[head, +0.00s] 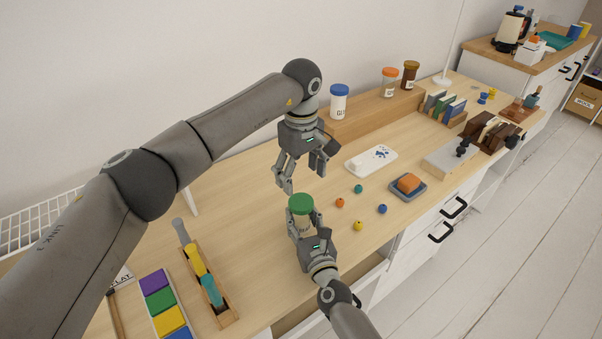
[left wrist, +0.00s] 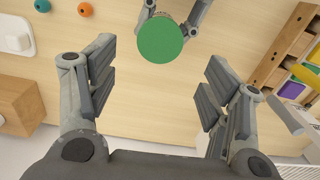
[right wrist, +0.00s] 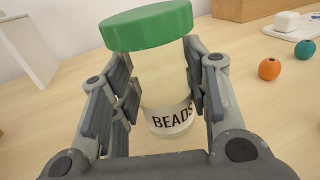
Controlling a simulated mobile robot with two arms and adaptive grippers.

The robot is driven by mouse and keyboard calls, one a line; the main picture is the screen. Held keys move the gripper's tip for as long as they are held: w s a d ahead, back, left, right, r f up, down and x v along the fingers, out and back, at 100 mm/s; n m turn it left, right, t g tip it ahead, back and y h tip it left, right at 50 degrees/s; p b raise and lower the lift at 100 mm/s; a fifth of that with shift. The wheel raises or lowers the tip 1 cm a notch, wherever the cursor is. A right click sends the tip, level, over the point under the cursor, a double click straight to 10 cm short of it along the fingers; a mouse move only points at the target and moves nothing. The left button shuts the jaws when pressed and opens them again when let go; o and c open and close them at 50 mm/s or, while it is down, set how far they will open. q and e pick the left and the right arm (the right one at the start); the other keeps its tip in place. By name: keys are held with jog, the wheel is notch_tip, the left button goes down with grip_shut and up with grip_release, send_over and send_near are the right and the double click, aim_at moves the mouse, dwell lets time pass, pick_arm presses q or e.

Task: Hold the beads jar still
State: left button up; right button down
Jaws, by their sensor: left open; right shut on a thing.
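The beads jar is a clear jar with a green lid (head: 301,204) and a white label reading BEADS (right wrist: 172,121). It stands upright on the desk. My right gripper (head: 305,222) is shut on the jar's body, with a finger on each side in the right wrist view (right wrist: 160,92). My left gripper (head: 302,182) is open and empty above and just behind the jar. In the left wrist view the green lid (left wrist: 160,42) shows beyond the open left fingers (left wrist: 158,88), apart from them.
Several loose beads, such as an orange one (head: 340,203), lie right of the jar. A sponge dish (head: 408,188) and a white tray (head: 371,160) lie farther right. A wooden rack (head: 207,285) and colored blocks (head: 165,304) are at left. A raised shelf (head: 370,112) holds other jars behind.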

aim_at(301, 201)
pick_arm(q)
jog(key=shift+f, duration=4)
